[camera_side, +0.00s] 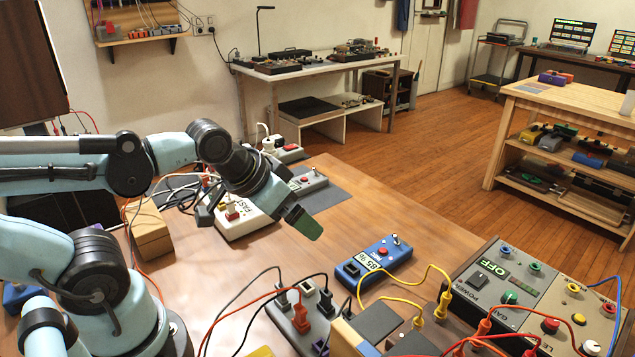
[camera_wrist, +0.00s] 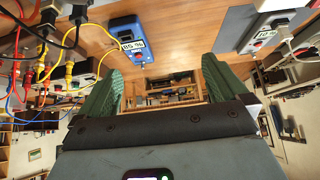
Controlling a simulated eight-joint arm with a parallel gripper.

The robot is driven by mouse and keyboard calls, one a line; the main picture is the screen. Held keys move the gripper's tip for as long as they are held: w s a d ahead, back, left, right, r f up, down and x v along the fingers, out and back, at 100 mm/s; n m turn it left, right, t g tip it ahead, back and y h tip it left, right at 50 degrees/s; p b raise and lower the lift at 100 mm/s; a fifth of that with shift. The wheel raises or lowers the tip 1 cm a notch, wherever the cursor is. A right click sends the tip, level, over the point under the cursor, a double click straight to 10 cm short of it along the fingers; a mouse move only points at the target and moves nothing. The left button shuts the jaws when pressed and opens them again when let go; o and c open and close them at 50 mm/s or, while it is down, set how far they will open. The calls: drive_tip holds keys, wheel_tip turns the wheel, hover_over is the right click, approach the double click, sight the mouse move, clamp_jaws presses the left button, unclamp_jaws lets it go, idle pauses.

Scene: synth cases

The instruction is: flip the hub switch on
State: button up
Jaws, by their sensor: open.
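No box is legibly marked as the hub, so I cannot tell which one it is. A blue box (camera_side: 378,262) with a red button and a label lies on the wooden table; it also shows in the wrist view (camera_wrist: 128,34). A pale box (camera_side: 246,226) with a red switch and a plugged cable lies behind my gripper. A grey block (camera_side: 296,322) holding several plugs stands at the front. My gripper (camera_side: 303,222) is above the table, between the pale box and the blue box, touching neither. Its green fingers are apart and empty in the wrist view (camera_wrist: 162,68).
A grey panel (camera_side: 473,297) reading OFF, with coloured sockets and cables, fills the front right. Yellow, red and black cables cross the front. A wooden block (camera_side: 150,232) stands at the left.

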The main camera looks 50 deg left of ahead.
drive_tip(key=shift+w+a+r, duration=0.15)
drive_tip(key=shift+a, duration=0.1)
drive_tip(key=c, duration=0.5)
drive_tip(key=w+a+r+g, duration=0.1)
drive_tip(key=a, duration=0.2)
drive_tip(key=w+a+r+g, duration=0.1)
drive_tip(key=a+r, duration=0.1)
drive_tip(key=a, duration=0.1)
drive_tip(key=w+a+r+y, duration=0.1)
drive_tip(key=w+a, duration=0.1)
drive_tip(key=a, duration=0.2)
drive_tip(key=shift+r+g, duration=0.2)
drive_tip(key=shift+g, duration=0.2)
clamp_jaws()
drive_tip(key=a+g+h, duration=0.1)
drive_tip(key=a+g, duration=0.2)
drive_tip(key=a, duration=1.4)
drive_tip(key=shift+r, duration=0.45)
